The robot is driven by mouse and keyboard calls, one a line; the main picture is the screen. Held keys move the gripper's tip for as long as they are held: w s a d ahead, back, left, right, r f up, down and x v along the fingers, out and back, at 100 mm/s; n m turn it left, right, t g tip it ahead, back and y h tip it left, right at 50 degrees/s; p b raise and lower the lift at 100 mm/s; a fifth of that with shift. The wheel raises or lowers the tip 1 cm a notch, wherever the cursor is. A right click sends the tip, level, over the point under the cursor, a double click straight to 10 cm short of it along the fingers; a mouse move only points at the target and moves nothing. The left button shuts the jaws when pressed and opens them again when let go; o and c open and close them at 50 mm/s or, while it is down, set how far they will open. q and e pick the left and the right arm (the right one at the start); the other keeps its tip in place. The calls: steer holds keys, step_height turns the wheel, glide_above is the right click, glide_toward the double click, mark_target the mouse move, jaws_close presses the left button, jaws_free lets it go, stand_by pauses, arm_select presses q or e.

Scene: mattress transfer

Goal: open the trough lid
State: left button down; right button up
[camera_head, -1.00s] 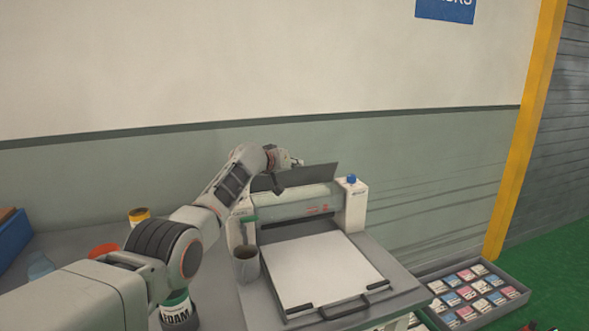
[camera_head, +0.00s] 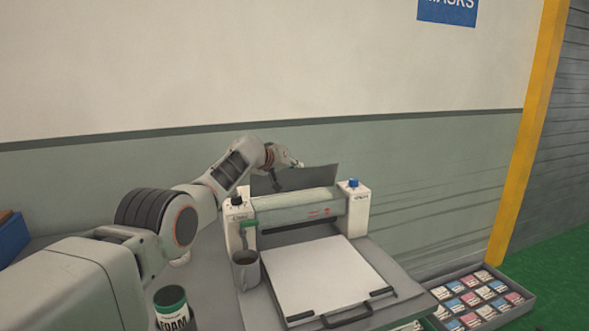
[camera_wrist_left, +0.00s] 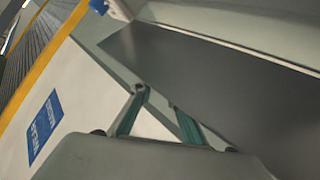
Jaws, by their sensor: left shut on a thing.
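The trough lid (camera_head: 308,178) is a dark grey panel standing raised and tilted behind the roller housing of a white machine (camera_head: 357,210). In the left wrist view the lid (camera_wrist_left: 215,85) is a broad dark sheet with a pale strip along its far edge. The exact contact is hard to see. My right gripper is not in view.
A grey mug (camera_head: 245,272) stands at the machine's left front. A white board (camera_head: 320,277) with a black handle (camera_head: 347,312) lies in front. A tray of cards (camera_head: 478,299) lies at right.

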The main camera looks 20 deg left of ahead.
arm_select(q)
steer(key=shift+s+a+f, duration=0.1)
steer(key=shift+a+f, duration=0.15)
steer(key=shift+f, duration=0.55)
stand_by(0.6)
stand_by(0.5)
steer(key=c, duration=1.9)
jaws_free()
steer(key=shift+a+r, duration=0.1)
steer(key=shift+r, duration=0.1)
